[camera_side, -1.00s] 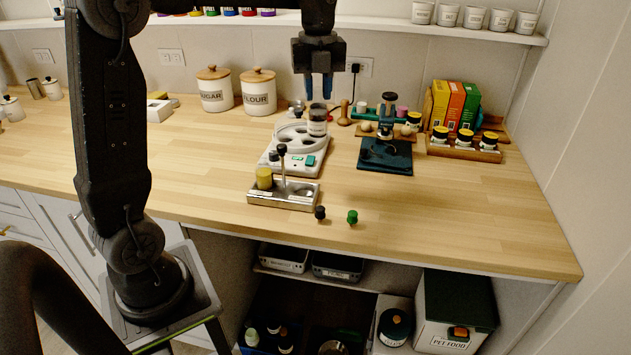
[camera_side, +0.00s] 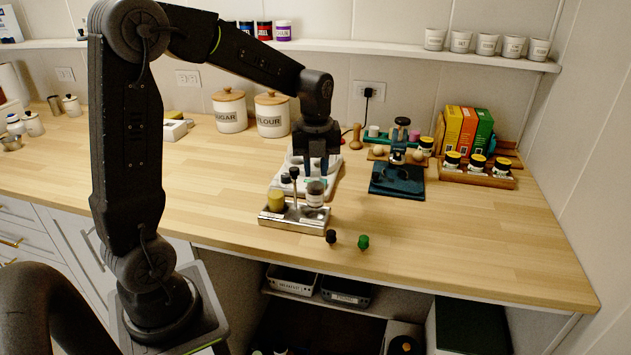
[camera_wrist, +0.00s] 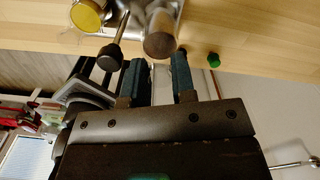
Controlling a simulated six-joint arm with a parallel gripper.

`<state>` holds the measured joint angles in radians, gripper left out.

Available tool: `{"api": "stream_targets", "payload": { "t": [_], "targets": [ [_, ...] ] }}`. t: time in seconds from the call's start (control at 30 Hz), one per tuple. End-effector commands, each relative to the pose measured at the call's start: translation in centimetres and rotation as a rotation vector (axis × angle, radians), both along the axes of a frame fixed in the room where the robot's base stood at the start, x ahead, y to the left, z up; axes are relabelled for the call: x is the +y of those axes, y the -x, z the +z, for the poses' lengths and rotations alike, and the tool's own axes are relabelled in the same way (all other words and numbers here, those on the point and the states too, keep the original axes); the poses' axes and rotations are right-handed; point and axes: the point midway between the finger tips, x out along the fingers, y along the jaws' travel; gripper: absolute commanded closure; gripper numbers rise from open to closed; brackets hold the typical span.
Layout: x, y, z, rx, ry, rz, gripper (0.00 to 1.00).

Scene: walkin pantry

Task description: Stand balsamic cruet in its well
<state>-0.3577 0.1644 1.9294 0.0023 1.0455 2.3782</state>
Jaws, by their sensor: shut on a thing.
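The balsamic cruet (camera_side: 315,196), a small dark-topped jar with a pale label, is upright at the right end of the metal cruet stand (camera_side: 285,220). My gripper (camera_side: 317,174) is above it, shut on its upper part. In the wrist view the cruet (camera_wrist: 160,40) shows as a dark cylinder beyond my fingertips (camera_wrist: 158,62). The right well is hidden under the cruet; I cannot tell whether its base is inside or just above. A yellow cruet (camera_side: 276,201) stands in the left end, also seen in the wrist view (camera_wrist: 88,14).
A dark-knobbed post (camera_side: 294,175) rises from the stand close left of the cruet. A black stopper (camera_side: 331,236) and a green stopper (camera_side: 363,241) stand near the counter's front edge. A white scale-like device (camera_side: 328,180) is behind.

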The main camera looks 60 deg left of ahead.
Motion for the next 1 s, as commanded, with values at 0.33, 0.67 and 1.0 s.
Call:
{"api": "stream_targets", "payload": {
  "t": [0.33,0.67,1.0],
  "targets": [
    [0.0,0.0,-3.9,0.001,0.0,0.0,1.0],
    [0.0,0.0,-4.2,0.001,0.0,0.0,1.0],
    [0.0,0.0,-4.1,0.001,0.0,0.0,0.65]
  ]
}}
